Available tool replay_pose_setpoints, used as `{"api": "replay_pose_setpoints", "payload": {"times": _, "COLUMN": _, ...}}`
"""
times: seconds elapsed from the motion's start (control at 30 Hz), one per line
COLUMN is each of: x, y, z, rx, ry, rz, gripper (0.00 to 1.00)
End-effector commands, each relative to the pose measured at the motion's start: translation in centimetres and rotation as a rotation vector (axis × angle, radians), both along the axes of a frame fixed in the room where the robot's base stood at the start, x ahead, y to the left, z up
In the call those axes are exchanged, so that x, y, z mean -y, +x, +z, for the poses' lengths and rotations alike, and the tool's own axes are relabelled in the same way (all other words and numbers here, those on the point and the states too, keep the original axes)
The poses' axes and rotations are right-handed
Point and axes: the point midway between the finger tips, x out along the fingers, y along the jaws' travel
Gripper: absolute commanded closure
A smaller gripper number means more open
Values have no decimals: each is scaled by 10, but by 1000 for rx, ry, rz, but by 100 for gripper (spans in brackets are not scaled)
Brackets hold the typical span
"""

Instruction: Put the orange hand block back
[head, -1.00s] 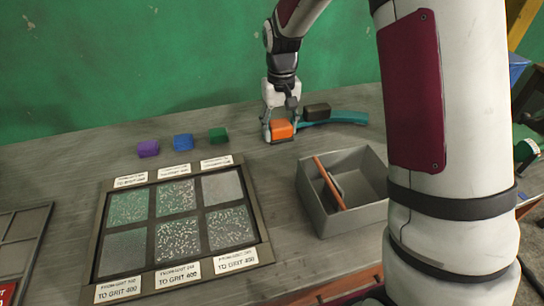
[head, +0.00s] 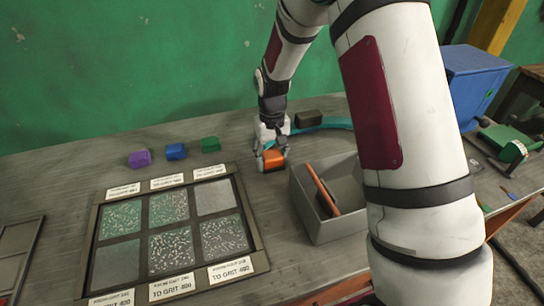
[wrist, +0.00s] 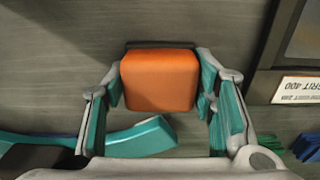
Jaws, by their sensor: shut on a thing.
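The orange hand block (head: 274,160) is between the fingers of my gripper (head: 272,157), near the middle of the grey bench. In the wrist view the orange block (wrist: 159,80) is held with one teal-padded finger on each side, and my gripper (wrist: 160,88) is shut on it. I cannot tell whether its underside touches the bench. Purple (head: 139,158), blue (head: 176,151) and green (head: 210,144) blocks stand in a row to its left.
A framed panel of sanding samples (head: 172,233) with white grit labels lies front left. A grey open box (head: 318,226) holding a brownish-orange bar (head: 322,188) stands close to the right. A dark block (head: 307,117) and curved teal piece (head: 334,122) lie behind.

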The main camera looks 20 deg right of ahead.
Motion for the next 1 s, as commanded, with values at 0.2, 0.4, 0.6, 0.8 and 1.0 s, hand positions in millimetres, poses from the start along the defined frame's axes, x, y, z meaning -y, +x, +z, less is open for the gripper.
{"api": "replay_pose_setpoints", "payload": {"times": 0.2, "x": 0, "y": 0, "z": -1, "rx": -1, "ry": 0, "rz": 0, "gripper": 29}}
{"api": "replay_pose_setpoints", "payload": {"times": 0.4, "x": 0, "y": 0, "z": -1, "rx": -1, "ry": 0, "rz": 0, "gripper": 29}}
{"api": "replay_pose_setpoints", "payload": {"times": 0.6, "x": 0, "y": 1, "z": 12, "rx": 3, "ry": 0, "rz": 0, "gripper": 29}}
{"api": "replay_pose_setpoints", "payload": {"times": 0.8, "x": 0, "y": 1, "z": 50, "rx": 6, "ry": 0, "rz": 0, "gripper": 29}}
{"api": "replay_pose_setpoints", "payload": {"times": 1.0, "x": 0, "y": 1, "z": 90, "rx": 4, "ry": 0, "rz": 0, "gripper": 29}}
